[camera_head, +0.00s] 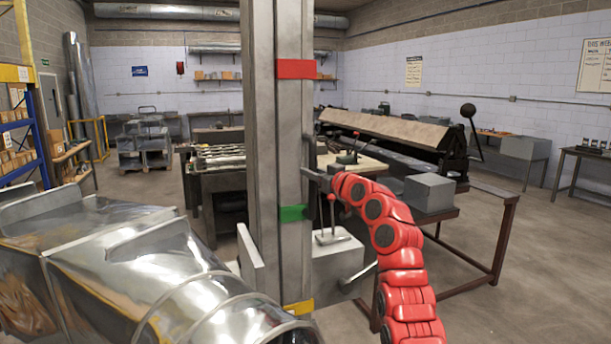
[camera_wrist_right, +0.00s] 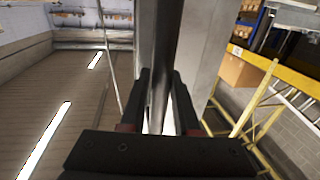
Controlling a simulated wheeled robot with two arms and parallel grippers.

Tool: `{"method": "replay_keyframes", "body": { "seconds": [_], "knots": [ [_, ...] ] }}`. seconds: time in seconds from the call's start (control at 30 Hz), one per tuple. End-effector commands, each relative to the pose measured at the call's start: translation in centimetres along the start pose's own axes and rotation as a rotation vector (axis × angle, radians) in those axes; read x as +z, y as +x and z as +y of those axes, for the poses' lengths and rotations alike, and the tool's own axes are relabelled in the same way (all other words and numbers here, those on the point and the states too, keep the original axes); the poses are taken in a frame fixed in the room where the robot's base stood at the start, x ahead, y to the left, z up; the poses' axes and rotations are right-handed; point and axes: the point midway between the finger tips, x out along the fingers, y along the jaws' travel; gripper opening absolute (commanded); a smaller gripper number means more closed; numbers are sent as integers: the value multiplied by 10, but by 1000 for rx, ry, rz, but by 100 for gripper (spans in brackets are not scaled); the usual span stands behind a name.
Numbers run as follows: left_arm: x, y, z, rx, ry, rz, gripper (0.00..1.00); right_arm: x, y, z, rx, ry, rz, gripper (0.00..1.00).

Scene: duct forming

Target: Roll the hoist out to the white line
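The hoist (camera_head: 262,150) is a tall grey mast close in front of me, with red, green and yellow bands. It rises out of the top of the head view. My right gripper (camera_head: 313,178), on my red arm, is at the mast's right side, below the red band. In the right wrist view the two dark fingers of this gripper (camera_wrist_right: 162,98) stand close on either side of a slim grey upright bar (camera_wrist_right: 166,40) of the hoist and appear closed on it. My left gripper is not in view. No white floor line can be made out; the hoist's foot is mostly hidden.
Shiny sheet-metal ductwork (camera_head: 125,265) fills the lower left. A workbench with a grey box (camera_head: 430,192) stands to the right, with a long forming machine (camera_head: 385,130) behind it. A blue and yellow rack (camera_head: 25,110) is at far left. Floor is open at far right.

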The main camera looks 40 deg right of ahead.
Motion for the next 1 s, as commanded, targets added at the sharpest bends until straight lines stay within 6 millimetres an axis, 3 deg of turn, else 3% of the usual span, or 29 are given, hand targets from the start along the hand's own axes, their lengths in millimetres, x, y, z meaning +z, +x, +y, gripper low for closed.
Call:
{"method": "replay_keyframes", "body": {
  "seconds": [0.03,0.13,0.57,0.77,1.0],
  "knots": [
    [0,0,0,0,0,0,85,-1,-1,2,5,-1,2,38],
    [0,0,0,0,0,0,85,0,0,0,-1,0,0,56],
    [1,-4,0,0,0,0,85,1,-4,-4,-10,1,3,57],
    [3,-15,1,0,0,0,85,2,-30,-4,-6,0,4,57],
    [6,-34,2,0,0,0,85,4,-82,-1,-3,0,3,57]
  ]
}}
